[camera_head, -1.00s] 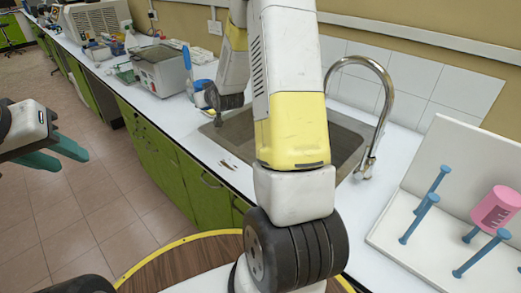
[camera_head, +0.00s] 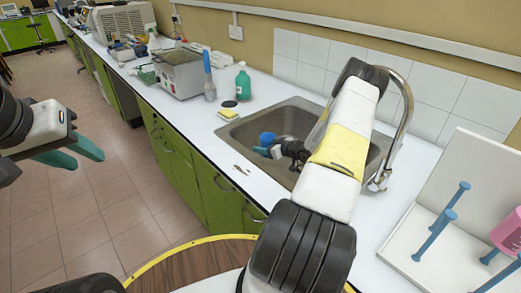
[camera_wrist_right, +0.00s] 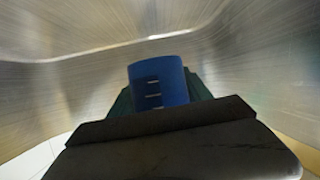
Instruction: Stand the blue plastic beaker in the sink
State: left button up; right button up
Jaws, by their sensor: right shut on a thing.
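The blue plastic beaker (camera_head: 267,138) is inside the sink basin, near its left side. My right gripper (camera_head: 268,150) is shut on it. In the right wrist view the blue beaker (camera_wrist_right: 158,82) shows its graduation marks between my teal fingers, with the metal sink walls around it. I cannot tell whether its base touches the sink floor. The sink (camera_head: 238,130) is a grey metal basin set in the white counter, partly hidden by my right arm. My left gripper (camera_head: 75,157) is open and empty at the left, over the floor.
A curved tap (camera_head: 405,110) stands at the sink's right. A green bottle (camera_head: 243,82), a sponge (camera_head: 228,112) and a brush in a holder (camera_head: 209,85) stand behind the sink's left side. A drying rack (camera_head: 420,225) with blue pegs and a pink beaker (camera_head: 508,232) is at the right.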

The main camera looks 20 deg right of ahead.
jog(key=shift+f, duration=3.2)
jog(key=o, duration=1.4)
jog(key=shift+f, duration=0.1)
jog(key=shift+o, duration=0.2)
